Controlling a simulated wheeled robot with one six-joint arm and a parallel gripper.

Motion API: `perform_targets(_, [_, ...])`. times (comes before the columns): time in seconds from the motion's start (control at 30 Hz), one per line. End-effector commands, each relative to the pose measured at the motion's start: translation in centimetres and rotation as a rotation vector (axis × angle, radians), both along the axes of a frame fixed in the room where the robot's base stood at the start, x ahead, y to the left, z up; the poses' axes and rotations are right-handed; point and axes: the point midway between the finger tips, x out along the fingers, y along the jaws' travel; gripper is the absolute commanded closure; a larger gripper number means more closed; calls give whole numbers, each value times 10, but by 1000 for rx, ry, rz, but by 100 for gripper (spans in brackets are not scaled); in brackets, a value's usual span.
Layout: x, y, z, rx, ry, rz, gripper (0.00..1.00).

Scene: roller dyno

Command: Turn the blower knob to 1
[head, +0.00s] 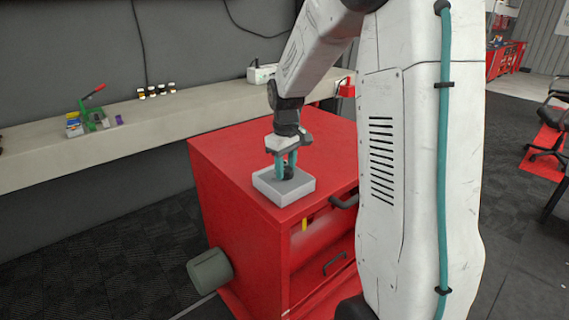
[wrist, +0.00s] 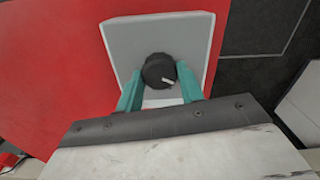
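The black round knob (wrist: 157,69) sits on a light grey square box (wrist: 122,35). Its white pointer mark points right and slightly down in the wrist view. No numbers are readable around it. In the head view the box (head: 284,198) lies on top of the red cabinet (head: 232,150), and the knob (head: 288,171) is partly hidden by my fingers. My gripper (wrist: 159,78) has two teal fingers, one on each side of the knob and apart from each other. It also shows in the head view (head: 281,168), pointing down. Whether the fingers touch the knob is unclear.
A pale shelf (head: 40,148) runs along the wall behind, with small bottles (head: 155,91), a green-and-red item (head: 90,108) and a white device (head: 262,73). A grey cylinder (head: 210,271) sticks out of the cabinet's side. Black handles (head: 344,201) are on its front.

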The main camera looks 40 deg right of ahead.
Motion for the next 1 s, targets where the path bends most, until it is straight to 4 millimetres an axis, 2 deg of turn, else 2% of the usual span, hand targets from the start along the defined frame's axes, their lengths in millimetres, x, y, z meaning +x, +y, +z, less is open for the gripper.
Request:
perform_targets(0.07, [0, 6, 0, 0, 0, 2, 85])
perform_targets(0.37, [0, 2, 0, 1, 0, -55, 85])
perform_targets(1.0, [0, 0, 0, 1, -1, -518, 85])
